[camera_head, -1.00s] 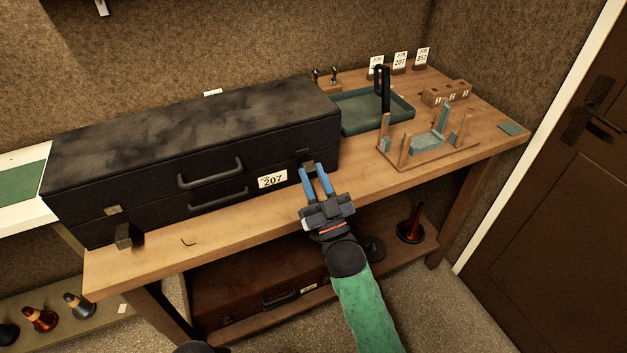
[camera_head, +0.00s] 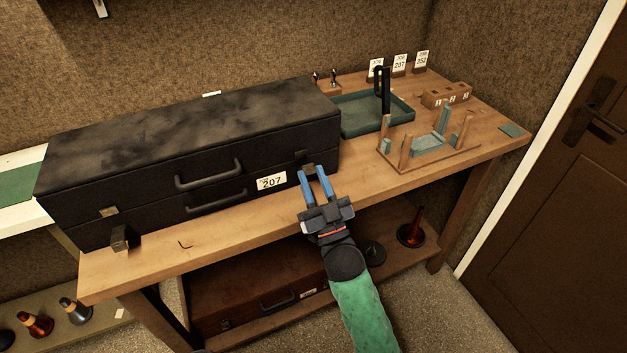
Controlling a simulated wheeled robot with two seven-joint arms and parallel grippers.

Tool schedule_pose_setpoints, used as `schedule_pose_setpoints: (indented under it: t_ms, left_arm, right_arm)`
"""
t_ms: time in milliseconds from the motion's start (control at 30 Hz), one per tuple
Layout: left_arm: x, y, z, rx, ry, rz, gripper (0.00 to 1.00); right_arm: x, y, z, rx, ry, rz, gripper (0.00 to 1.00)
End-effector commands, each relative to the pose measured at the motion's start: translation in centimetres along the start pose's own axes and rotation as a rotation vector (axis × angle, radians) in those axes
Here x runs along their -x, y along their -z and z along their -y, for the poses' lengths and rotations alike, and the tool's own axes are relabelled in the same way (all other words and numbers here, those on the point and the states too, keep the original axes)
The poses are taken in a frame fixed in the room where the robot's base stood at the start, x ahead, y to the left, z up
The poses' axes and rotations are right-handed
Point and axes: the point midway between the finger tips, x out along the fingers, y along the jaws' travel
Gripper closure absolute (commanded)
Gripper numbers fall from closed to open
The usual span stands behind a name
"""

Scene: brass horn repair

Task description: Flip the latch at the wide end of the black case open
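The long black case (camera_head: 190,135) lies closed on the wooden bench, its handles and a 207 label (camera_head: 271,181) on the front. At its left end a brass plate (camera_head: 109,212) shows above a latch piece (camera_head: 119,238) that sticks out from the lower half. At the right end a dark plate (camera_head: 302,155) sits on the upper half, with the right latch piece (camera_head: 309,168) below it, folded down and partly behind my fingertips. My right gripper (camera_head: 313,172) is open, its blue fingers apart at this latch. My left gripper is not in view.
A green tray (camera_head: 360,116) and a wooden stand (camera_head: 430,145) are right of the case. A reddish case (camera_head: 255,301) lies on the shelf below. Numbered job cards (camera_head: 400,62) stand at the back.

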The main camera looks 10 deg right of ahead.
Motion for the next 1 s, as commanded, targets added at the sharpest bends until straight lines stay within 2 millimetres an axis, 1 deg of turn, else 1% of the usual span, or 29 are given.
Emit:
schedule_pose_setpoints:
  t_ms: [33,67,100,367,467,633,800,1000]
  left_arm:
    - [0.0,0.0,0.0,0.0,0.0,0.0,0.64]
    - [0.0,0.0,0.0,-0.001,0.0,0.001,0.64]
    - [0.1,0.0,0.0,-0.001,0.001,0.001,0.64]
    - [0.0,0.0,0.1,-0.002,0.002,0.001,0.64]
    - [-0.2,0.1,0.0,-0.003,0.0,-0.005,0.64]
    - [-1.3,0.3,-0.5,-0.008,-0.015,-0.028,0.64]
    - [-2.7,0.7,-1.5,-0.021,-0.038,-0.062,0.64]
    - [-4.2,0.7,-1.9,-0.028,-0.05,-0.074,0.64]
  right_arm:
    - [0.0,0.1,0.0,0.0,0.0,-0.001,0.61]
    - [0.0,0.1,0.0,0.0,0.0,-0.001,0.55]
    - [0.0,0.0,0.0,0.0,0.0,0.0,0.53]
    - [0.1,-0.1,0.0,0.0,0.0,0.001,0.53]
    - [0.7,-0.2,0.0,0.0,0.0,0.002,0.53]
    - [3.0,-0.3,0.0,0.0,0.0,0.003,0.53]
    - [5.5,-0.2,0.0,-0.002,0.0,0.003,0.53]
    - [7.4,-0.1,0.0,0.0,0.0,0.001,0.53]
